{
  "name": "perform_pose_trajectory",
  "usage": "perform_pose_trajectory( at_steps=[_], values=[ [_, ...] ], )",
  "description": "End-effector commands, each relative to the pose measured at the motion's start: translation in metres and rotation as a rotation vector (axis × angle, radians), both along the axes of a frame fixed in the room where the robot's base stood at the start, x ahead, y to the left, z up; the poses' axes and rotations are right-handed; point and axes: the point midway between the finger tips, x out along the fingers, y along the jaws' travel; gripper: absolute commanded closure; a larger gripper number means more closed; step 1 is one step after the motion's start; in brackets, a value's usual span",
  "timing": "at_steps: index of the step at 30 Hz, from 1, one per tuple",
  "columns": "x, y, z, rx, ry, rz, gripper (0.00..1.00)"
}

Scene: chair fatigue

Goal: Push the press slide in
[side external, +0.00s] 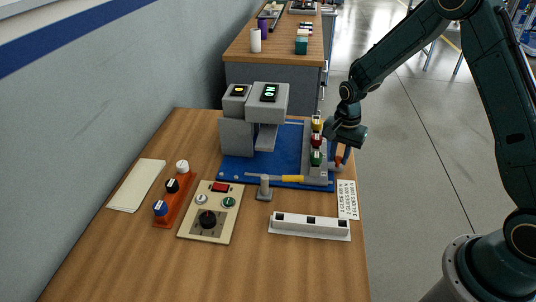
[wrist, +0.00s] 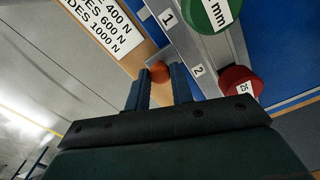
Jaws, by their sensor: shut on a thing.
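The grey press (side external: 254,112) stands on a blue base plate (side external: 290,140), with two lit displays on its top. A grey rack (side external: 306,166) at the plate's right side holds a yellow, a red and a green round piece. An orange knob (wrist: 159,72) sits on a metal part beside the rack; it also shows in the side view (side external: 339,159). I take this metal part for the slide, but cannot tell for certain. My gripper (side external: 343,152) points down at the table's right edge. Its fingers (wrist: 161,82) are shut on the orange knob, one on each side.
A yellow-handled tool (side external: 291,178) lies at the plate's front edge. A small grey post (side external: 264,188), a control panel (side external: 211,212), a white slotted block (side external: 309,227) and a printed label (side external: 347,199) are nearer the front. The table's front area is clear.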

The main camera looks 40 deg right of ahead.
Motion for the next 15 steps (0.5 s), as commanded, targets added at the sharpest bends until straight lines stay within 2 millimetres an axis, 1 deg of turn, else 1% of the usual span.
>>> perform_pose_trajectory(
  at_steps=[5, 15],
  values=[
    [0.008, 0.007, 0.000, 0.000, -0.002, 0.003, 1.00],
    [0.049, 0.047, 0.000, 0.000, -0.004, 0.004, 1.00]
  ],
)
